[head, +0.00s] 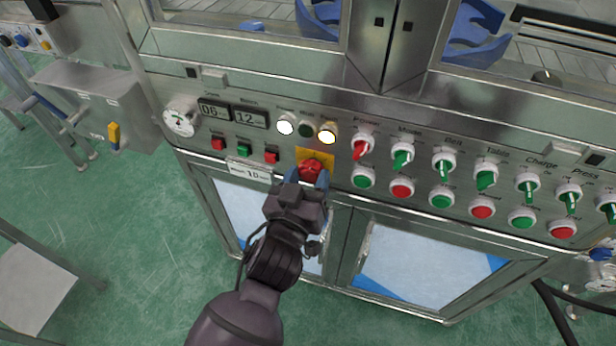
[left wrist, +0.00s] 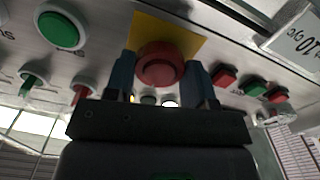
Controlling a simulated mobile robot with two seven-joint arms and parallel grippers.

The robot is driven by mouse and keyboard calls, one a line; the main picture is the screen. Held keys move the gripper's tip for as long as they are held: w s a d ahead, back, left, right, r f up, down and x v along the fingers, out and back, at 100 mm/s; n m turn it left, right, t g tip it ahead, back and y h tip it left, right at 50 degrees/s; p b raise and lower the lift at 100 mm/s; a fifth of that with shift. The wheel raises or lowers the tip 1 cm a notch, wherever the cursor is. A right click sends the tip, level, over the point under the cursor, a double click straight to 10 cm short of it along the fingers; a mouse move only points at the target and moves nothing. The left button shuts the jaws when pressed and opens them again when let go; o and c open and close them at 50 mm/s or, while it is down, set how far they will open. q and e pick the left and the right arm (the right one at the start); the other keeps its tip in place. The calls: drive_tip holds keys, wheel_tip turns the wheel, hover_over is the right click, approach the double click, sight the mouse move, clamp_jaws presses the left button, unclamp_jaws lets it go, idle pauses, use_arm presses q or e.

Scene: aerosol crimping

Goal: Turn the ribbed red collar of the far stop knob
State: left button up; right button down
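The red stop knob (head: 311,171) sits on a yellow plate (head: 327,158) on the steel machine's front panel. In the left wrist view the knob (left wrist: 160,64) shows as a round red cap with a wider rim, in front of the yellow plate (left wrist: 192,40). My left gripper (head: 307,181) reaches up to it from below in the head view. Its two blue fingers, also in the left wrist view (left wrist: 161,72), stand on either side of the knob, very close to its rim. Whether they press on it cannot be told. My right gripper is not in view.
Red and green square buttons (head: 243,146) lie left of the knob. Lamps (head: 327,133) sit above it. Rows of selector switches (head: 403,158) and round push buttons (head: 402,189) run to the right. A pressure gauge (head: 180,121) is at the panel's left end.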

use_arm(q)
drive_tip(key=c, duration=0.4)
drive_tip(key=shift+r+m+p, duration=0.15)
drive_tip(key=shift+m+p, duration=0.25)
drive_tip(key=shift+m, duration=0.1)
drive_tip(key=shift+r, duration=0.1)
drive_tip(key=m+p, duration=0.2)
drive_tip(key=shift+m, duration=0.7)
drive_tip(key=shift+m+p, duration=0.85)
drive_tip(key=shift+m, duration=0.35)
drive_tip(key=shift+f+m, duration=0.2)
drive_tip(key=shift+m, duration=0.1)
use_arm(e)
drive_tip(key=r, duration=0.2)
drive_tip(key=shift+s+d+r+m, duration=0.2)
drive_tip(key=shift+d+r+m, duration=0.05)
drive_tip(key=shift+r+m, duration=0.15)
use_arm(q)
drive_tip(key=shift+f, duration=0.1)
